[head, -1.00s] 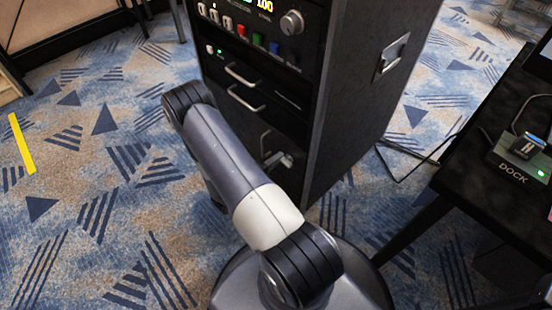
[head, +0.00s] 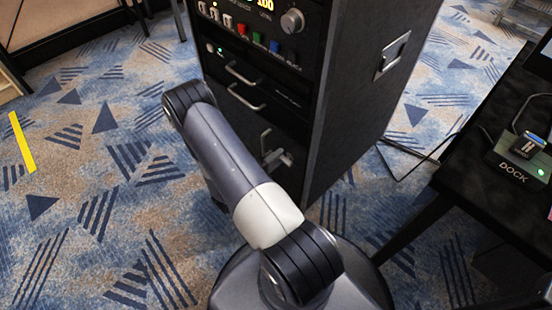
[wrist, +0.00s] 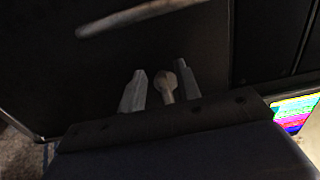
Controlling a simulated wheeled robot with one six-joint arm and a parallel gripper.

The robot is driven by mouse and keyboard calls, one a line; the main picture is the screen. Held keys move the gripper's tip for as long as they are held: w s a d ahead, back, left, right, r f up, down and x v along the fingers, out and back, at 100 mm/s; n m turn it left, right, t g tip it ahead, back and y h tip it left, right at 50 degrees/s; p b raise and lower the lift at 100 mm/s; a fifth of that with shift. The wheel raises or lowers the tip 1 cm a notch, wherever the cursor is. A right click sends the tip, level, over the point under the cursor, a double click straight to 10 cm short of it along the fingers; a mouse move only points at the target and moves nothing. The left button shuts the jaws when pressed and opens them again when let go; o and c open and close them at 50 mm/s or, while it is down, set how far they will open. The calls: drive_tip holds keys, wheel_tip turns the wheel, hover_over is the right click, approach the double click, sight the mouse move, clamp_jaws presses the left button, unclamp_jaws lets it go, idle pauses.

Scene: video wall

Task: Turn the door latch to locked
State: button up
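In the wrist view, a pale latch lever (wrist: 166,86) with a rounded end stands out from a dark door panel (wrist: 215,40). My gripper (wrist: 160,88) has its two grey fingers apart, one on each side of the lever. The lever is nearer the right finger, with a clear gap to the left one. I cannot tell whether the right finger touches it. In the head view, small pale parts (head: 278,158) show low on the black cabinet (head: 350,100), beside my arm. They are too small to tell latch from fingers.
Pale drawer handles (head: 243,73) and a control panel with a knob (head: 292,21) are above on the cabinet front. A black table (head: 465,185) with a dock (head: 520,155) stands at the right. A cable runs between them.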

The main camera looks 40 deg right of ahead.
drive_tip(key=a+p, duration=0.1)
drive_tip(key=a, duration=0.9)
drive_tip(key=shift+s+a+p, duration=0.35)
drive_tip(key=shift+s+a, duration=0.05)
drive_tip(key=shift+s, duration=0.05)
drive_tip(key=shift+d, duration=0.1)
drive_tip(key=d+b, duration=0.1)
drive_tip(key=d, duration=0.9)
drive_tip(key=shift+w+d+b, duration=0.3)
drive_tip(key=shift+w+b, duration=0.05)
drive_tip(key=shift+w, duration=0.1)
